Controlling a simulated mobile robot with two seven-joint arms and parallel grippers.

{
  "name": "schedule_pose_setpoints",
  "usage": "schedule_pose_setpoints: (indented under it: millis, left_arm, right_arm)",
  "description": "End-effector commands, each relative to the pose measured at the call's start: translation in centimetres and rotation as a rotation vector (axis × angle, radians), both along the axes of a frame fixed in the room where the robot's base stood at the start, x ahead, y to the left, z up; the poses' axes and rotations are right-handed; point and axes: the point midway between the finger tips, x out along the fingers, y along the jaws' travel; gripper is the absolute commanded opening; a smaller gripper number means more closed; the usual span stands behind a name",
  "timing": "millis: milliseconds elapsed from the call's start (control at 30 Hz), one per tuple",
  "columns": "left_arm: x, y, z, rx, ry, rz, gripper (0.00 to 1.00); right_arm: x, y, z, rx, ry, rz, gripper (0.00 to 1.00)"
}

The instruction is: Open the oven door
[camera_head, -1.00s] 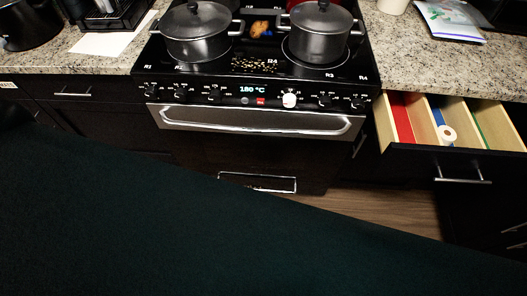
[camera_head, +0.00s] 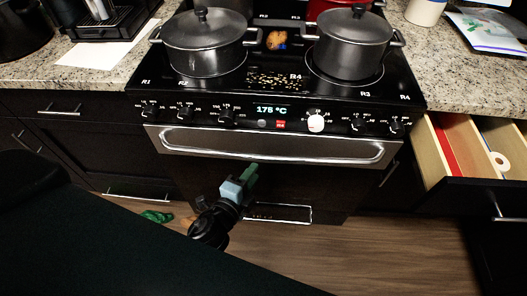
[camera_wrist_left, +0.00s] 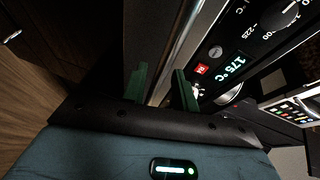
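The oven door (camera_head: 300,180) is dark and closed below the control panel. Its long silver handle (camera_head: 290,150) runs across the top; in the left wrist view the handle (camera_wrist_left: 180,50) runs up between and beyond the fingers. My left gripper (camera_head: 245,178) is just below the handle, left of its middle. In the left wrist view my left gripper (camera_wrist_left: 160,85) has its two green fingers apart, one on each side of the bar's line. I cannot tell whether they touch the bar. The oven display (camera_head: 271,110) reads 175 °C.
Two lidded pots (camera_head: 204,45) (camera_head: 352,45) stand on the cooktop. An open drawer (camera_head: 470,180) juts out at the right. A lower drawer handle (camera_head: 280,213) is under the oven.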

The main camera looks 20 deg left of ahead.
Motion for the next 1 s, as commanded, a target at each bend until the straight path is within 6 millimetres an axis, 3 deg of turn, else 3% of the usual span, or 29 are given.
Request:
schedule_pose_setpoints:
  millis: [367, 800, 1000]
  left_arm:
    - [1.6, -0.3, 0.7, 0.058, -0.038, -0.014, 0.29]
    - [7.2, -1.0, -0.2, 0.056, -0.037, -0.014, 0.29]
    - [8.5, -1.2, -0.4, 0.056, -0.036, -0.014, 0.29]
  right_arm:
    - [-0.1, -0.2, -0.1, -0.004, 0.003, 0.005, 0.58]
    - [-0.3, -0.2, -0.2, -0.004, 0.005, 0.005, 0.58]
    - [-0.5, -0.2, -0.4, -0.004, 0.009, 0.005, 0.58]
